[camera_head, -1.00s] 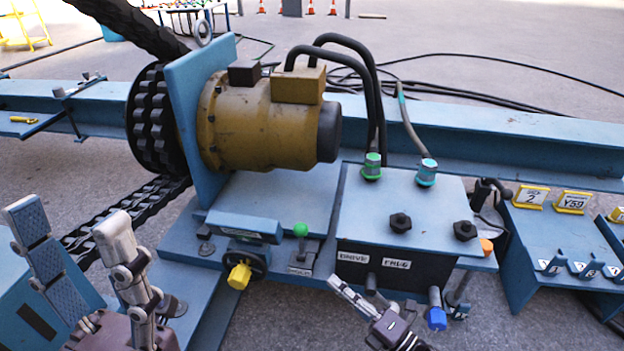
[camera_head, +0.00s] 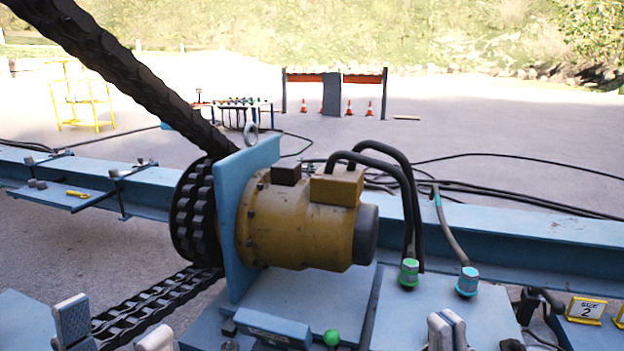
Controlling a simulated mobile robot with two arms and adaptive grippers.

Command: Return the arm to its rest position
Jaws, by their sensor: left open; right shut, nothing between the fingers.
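My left gripper (camera_head: 113,331) is at the bottom left, with its two fingertips wide apart and nothing between them. Only its tips show; the rest is cut off by the lower edge. My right gripper (camera_head: 447,332) is at the bottom, right of centre. Its two grey fingers point up, pressed together and empty, in front of the blue control box (camera_head: 440,305). The rest of both arms is out of view.
A yellow-brown motor (camera_head: 295,225) on a blue plate (camera_head: 232,215) stands in the middle, with a black toothed wheel and chain (camera_head: 150,300) at left. Green (camera_head: 409,272) and teal (camera_head: 467,282) cable connectors rise from the box behind my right gripper. A blue beam (camera_head: 520,242) runs behind.

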